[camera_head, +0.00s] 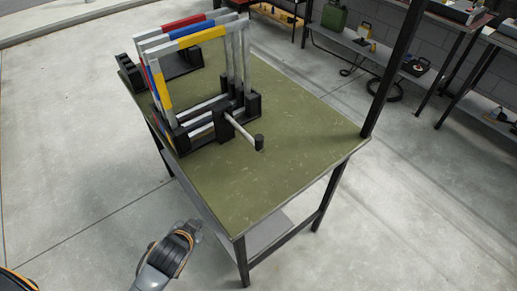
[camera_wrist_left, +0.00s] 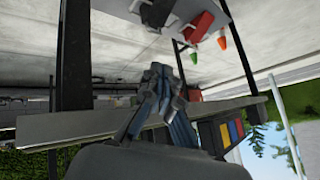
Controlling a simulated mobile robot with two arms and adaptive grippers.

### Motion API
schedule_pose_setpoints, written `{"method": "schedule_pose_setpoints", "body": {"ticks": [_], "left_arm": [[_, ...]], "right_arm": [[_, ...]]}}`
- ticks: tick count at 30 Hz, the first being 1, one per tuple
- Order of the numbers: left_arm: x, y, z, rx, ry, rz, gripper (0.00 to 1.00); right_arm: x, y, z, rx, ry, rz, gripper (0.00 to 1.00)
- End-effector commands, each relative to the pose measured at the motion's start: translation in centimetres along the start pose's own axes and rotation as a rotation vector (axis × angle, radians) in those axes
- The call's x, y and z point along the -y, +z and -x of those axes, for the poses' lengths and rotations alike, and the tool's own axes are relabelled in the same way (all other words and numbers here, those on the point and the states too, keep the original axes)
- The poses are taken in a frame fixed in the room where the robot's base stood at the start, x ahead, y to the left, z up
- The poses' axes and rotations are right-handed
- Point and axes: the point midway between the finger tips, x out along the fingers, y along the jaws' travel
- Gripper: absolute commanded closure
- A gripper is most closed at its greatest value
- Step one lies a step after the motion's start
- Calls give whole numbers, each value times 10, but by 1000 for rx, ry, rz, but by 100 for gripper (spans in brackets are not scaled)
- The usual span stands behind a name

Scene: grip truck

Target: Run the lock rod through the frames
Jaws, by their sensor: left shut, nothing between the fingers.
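Several grey frames with red, blue and yellow sleeves (camera_head: 184,40) stand upright in black holders (camera_head: 201,138) on a green-topped table (camera_head: 240,195). The grey lock rod (camera_head: 241,131) lies nearly level, with its black knob (camera_head: 259,142) sticking out toward the right. Its other end enters a black bracket (camera_head: 222,125) at the near holder; how deep it runs is hidden. My left gripper (camera_head: 196,228) is below and in front of the table's near edge, apart from rod and frames. It is shut and empty, and its closed fingers show in the left wrist view (camera_wrist_left: 158,80). My right gripper is not in view.
The table's right half is bare. A dark post (camera_head: 393,70) rises at its right corner. A lower shelf (camera_head: 268,233) and table legs stand near my left gripper. Shelves with a green can (camera_head: 334,16) stand behind. The concrete floor (camera_head: 70,150) at left is clear.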

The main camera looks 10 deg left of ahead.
Motion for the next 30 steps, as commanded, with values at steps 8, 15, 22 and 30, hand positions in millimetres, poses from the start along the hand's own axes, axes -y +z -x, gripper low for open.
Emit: {"method": "schedule_pose_setpoints", "body": {"ticks": [8,15,22,30], "left_arm": [[36,-58,49,-143,-90,-52,100],[63,-129,56,-460,-228,-298,100],[52,-200,88,-862,-318,-699,100],[1,-214,118,-1209,-271,-1151,100]], "right_arm": [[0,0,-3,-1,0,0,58],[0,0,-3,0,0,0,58],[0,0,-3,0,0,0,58],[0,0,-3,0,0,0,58]]}}
